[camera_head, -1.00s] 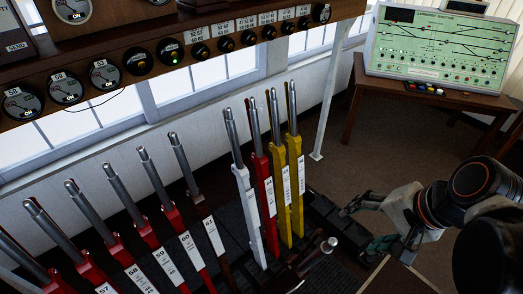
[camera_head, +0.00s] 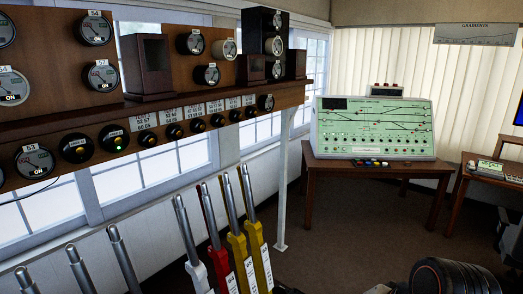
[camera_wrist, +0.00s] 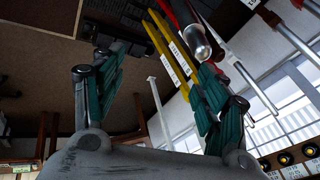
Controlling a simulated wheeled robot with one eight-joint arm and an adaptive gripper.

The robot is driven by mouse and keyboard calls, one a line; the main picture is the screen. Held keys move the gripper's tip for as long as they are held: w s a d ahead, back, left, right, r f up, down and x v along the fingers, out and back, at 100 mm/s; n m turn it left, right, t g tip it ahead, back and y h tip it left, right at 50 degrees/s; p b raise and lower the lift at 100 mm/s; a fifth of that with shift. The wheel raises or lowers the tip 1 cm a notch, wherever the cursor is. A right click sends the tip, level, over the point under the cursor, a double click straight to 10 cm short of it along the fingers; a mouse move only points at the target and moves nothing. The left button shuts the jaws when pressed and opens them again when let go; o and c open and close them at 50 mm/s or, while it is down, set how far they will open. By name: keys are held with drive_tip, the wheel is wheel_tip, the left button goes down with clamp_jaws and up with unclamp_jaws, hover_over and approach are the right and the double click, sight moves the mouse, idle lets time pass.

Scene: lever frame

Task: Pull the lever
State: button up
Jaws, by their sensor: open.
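A row of levers with steel handles stands in the lower part of the head view. From the right come two yellow levers (camera_head: 260,257) (camera_head: 239,250), a red lever (camera_head: 219,258) and a white lever (camera_head: 196,272); several steel handles (camera_head: 82,270) rise further left. Which one the task means cannot be told. In the wrist view my gripper (camera_wrist: 163,68) is open and empty, its green-padded fingers wide apart. A steel lever handle (camera_wrist: 196,42) lies close beyond the right finger. The yellow levers (camera_wrist: 172,50) show behind, between the fingers. The lever bases are hidden in the head view.
A wooden shelf (camera_head: 150,115) with dials and black knobs runs above the levers. A white post (camera_head: 283,185) stands right of them. A green track panel (camera_head: 372,128) sits on a wooden table (camera_head: 375,168) at the back. Brown floor (camera_head: 350,235) lies clear between.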

wheel_tip(320, 180, down, 12)
drive_tip(key=w+d+n+t+h+b, duration=0.1)
drive_tip(key=n+b, duration=0.3)
drive_tip(key=b, duration=0.9)
drive_tip(key=shift+d+f+t+h+b, duration=0.25)
drive_tip(key=shift+d+t+h+b, duration=0.1)
drive_tip(key=shift+d+t+h, duration=0.35)
drive_tip(key=shift+w, duration=0.1)
